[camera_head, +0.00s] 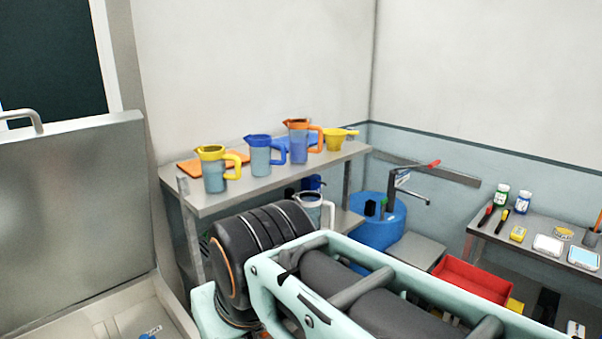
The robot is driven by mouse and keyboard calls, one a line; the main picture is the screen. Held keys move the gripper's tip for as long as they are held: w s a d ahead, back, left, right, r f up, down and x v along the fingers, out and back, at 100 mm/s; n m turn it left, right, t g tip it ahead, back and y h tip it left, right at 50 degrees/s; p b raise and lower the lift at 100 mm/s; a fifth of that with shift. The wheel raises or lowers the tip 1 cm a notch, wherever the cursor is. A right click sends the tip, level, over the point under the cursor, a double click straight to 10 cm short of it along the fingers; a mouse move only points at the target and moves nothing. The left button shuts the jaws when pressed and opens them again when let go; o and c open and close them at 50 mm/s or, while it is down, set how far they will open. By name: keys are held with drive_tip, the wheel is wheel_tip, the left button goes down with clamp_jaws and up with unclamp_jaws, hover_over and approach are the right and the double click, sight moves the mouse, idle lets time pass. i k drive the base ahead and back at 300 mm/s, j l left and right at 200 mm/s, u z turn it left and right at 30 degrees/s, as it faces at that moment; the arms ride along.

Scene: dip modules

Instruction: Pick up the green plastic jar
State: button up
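A small green jar (501,196) with a white lid stands upright near the back left corner of the grey table on the right. Its lower part is close to dark-handled tools lying in front of it. A similar jar with a blue label (523,202) and white lid stands just right of it. My arm's large links fill the lower middle of the view, to the left of and below the jar. My gripper is not in view, so its opening and contents cannot be seen.
The grey table (546,226) also holds a small yellow box (518,233), a round tin (564,234) and tablet-like devices. A red tray (472,279) sits lower in front. A metal shelf (265,184) with several measuring jugs stands left. A blue basin (379,231) lies between.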

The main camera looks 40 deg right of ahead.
sight(502, 194)
drive_tip(key=z, duration=2.45)
drive_tip(key=i+l, duration=0.4)
drive_tip(key=l, duration=0.15)
drive_tip(key=i+l+z, duration=0.1)
drive_tip(key=i+z, duration=0.15)
drive_tip(key=i, duration=0.7)
drive_tip(key=i+j+z, duration=0.1)
drive_tip(key=j, duration=0.25)
drive_tip(key=i+j+z, duration=0.1)
drive_tip(key=i+j, duration=0.35)
drive_tip(key=j, duration=0.4)
drive_tip(key=i+j+z, duration=0.1)
drive_tip(key=j, duration=0.4)
drive_tip(key=i+j, duration=0.15)
drive_tip(key=j, duration=0.35)
